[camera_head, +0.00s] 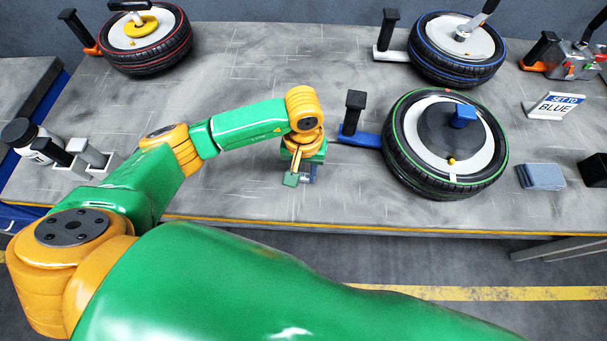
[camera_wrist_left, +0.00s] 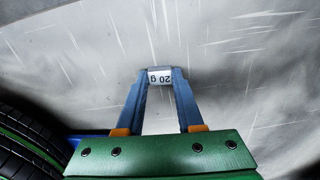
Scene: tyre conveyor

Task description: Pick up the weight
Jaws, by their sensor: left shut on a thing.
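My left gripper (camera_head: 300,177) is low over the table, to the left of the green-striped tyre. In the left wrist view its two blue-grey fingers (camera_wrist_left: 160,88) are closed on a small pale weight (camera_wrist_left: 160,77). The weight's face reads "20 g" and appears upside down, between the fingertips. In the head view the weight is too small and covered to make out. I cannot tell whether it touches the table. My right gripper is not in view.
The green-striped tyre (camera_head: 398,160) with a blue-based stand (camera_head: 362,139) is close to the gripper's right. Red-striped (camera_head: 177,52) and blue-striped (camera_head: 425,65) tyres stand behind. A sign reading "SET TO BLUE" (camera_head: 554,105) and a grey block (camera_head: 540,177) are at right. The middle table is clear.

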